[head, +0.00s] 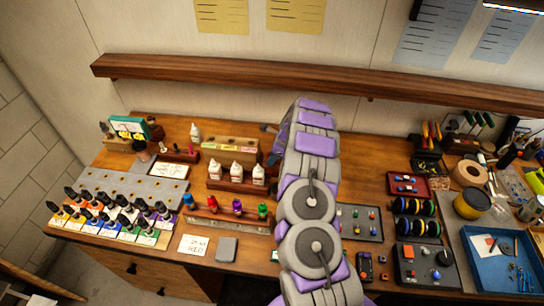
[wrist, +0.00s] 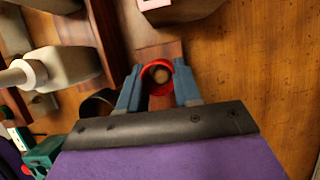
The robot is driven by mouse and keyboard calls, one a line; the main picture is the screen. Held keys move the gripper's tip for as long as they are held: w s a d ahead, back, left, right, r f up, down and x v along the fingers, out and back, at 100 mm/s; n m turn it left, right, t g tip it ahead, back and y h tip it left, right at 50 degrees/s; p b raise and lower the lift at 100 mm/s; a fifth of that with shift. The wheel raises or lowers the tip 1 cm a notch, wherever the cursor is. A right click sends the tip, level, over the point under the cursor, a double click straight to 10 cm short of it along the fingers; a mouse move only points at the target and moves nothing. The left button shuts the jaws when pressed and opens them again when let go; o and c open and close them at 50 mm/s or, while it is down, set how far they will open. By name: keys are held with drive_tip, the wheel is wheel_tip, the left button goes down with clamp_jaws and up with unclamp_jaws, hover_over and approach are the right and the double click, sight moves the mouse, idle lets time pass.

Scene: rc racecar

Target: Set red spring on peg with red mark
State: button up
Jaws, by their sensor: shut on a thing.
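My gripper (wrist: 158,78) has two blue fingers shut on the red spring in the wrist view. The red spring (wrist: 147,71) shows end-on as a ring between the fingertips. A round tan wooden surface shows through its opening; I cannot tell whether the spring is around a peg or only above it. No red mark is clear beside it. In the head view my arm hides the spring and most of the gripper. A wooden block with coloured labels (head: 232,147) stands just left of my arm there.
White bottles (head: 236,173) stand in a wooden rack left of my arm; one bottle (wrist: 28,73) is close to the gripper in the wrist view. A front rack (head: 222,216) carries several coloured items. Bare wood lies right of the gripper in the wrist view.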

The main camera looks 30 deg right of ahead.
drive_tip(key=shift+d+f, duration=0.15)
drive_tip(key=shift+f, duration=0.2)
drive_tip(key=o, duration=1.1)
drive_tip(key=v, duration=1.7)
drive_tip(key=shift+r, duration=0.15)
